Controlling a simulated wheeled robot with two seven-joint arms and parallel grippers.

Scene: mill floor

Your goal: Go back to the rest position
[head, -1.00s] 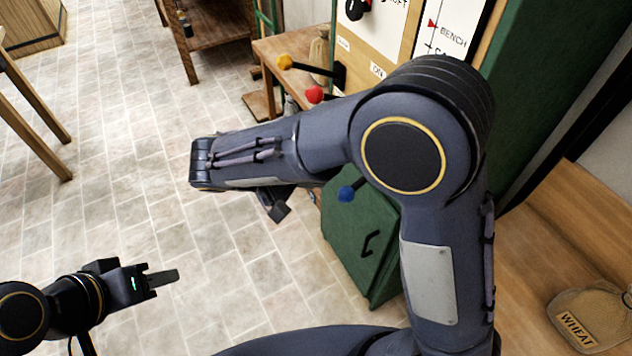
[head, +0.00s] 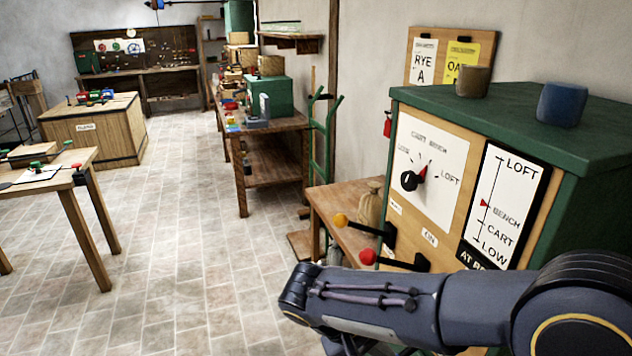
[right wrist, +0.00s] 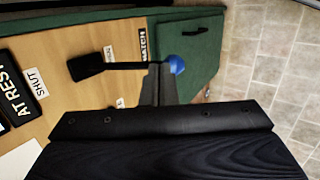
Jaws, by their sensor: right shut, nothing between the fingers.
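My right arm crosses the lower right of the head view in front of a green-topped control cabinet (head: 500,110). Its gripper is cut off or hidden there. In the right wrist view my right gripper (right wrist: 158,72) is shut and empty. Its fingertips overlap a black lever with a blue knob (right wrist: 177,64) on the cabinet front; I cannot tell whether they touch. My left gripper is not in view.
A yellow-knobbed lever (head: 341,220) and a red-knobbed lever (head: 368,256) stick out of the cabinet beside my right arm. A low wooden bench (head: 335,200) adjoins it. The tiled floor (head: 190,240) at left centre is clear, with a wooden table (head: 60,185) farther left.

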